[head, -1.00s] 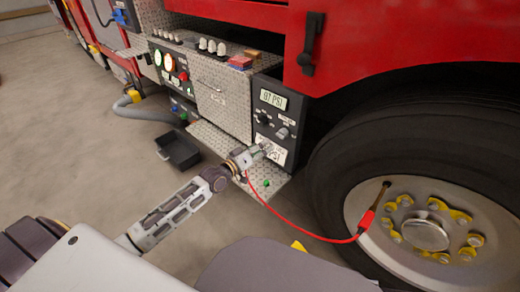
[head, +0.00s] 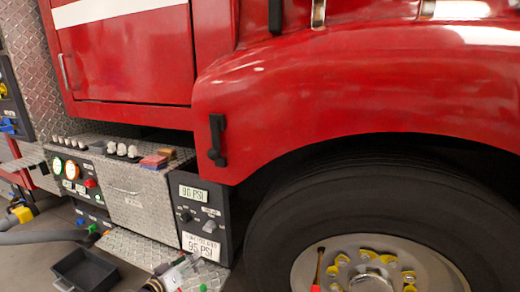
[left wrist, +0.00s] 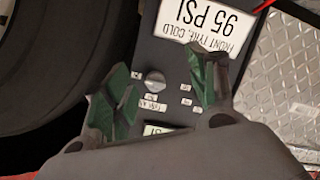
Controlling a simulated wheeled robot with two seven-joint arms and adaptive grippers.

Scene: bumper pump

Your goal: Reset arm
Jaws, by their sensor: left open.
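My left gripper (head: 180,268) shows at the bottom edge of the head view, in front of the lower part of the black pump panel (head: 187,222). In the left wrist view its green-padded fingers (left wrist: 160,85) are spread apart with nothing between them, facing the panel's knob (left wrist: 154,82). The panel has a lit display (head: 193,194) that seems to read 96 PSI and a white label (head: 201,246) reading 95 PSI. My right gripper is not in view.
The large black tyre (head: 370,215) stands right of the panel under the red fender (head: 360,90). A diamond-plate step (head: 140,247) juts out below the panel. A black tray (head: 84,270) lies on the floor at left, near a grey hose (head: 40,237).

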